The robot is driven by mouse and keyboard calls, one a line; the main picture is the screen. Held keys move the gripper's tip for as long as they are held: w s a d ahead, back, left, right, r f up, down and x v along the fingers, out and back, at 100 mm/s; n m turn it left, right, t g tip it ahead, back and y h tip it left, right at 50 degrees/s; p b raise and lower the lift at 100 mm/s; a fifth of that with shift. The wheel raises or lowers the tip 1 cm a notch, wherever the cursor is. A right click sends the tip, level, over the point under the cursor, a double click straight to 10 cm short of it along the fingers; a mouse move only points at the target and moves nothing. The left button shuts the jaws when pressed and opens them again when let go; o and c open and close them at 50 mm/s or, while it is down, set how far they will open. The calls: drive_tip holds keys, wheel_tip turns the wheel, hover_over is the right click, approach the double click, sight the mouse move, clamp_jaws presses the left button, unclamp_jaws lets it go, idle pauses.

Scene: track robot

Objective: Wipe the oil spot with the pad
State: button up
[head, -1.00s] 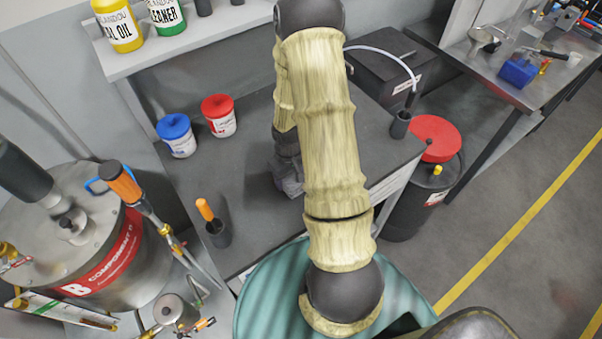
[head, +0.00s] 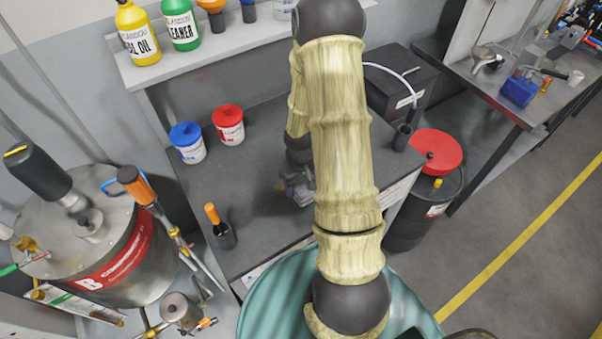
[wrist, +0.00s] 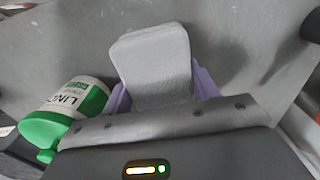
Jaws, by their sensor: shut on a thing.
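A light grey pad (wrist: 155,58) is in my gripper (wrist: 161,92), between the two purple fingers in the wrist view. The fingers are shut on it, and its broad face fills the top middle of that view. In the head view my gripper (head: 297,188) is low over the dark grey workbench (head: 255,225), partly hidden behind my arm. I cannot tell whether the pad touches the bench. I cannot make out the oil spot in either view.
A blue-lidded tub (head: 187,143) and a red-lidded tub (head: 228,124) stand left of my gripper. An orange-handled tool in a black cup (head: 220,228) is at the front left.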

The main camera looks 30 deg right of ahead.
drive_tip(key=shift+r+p, duration=0.95)
drive_tip(key=shift+r, duration=0.5)
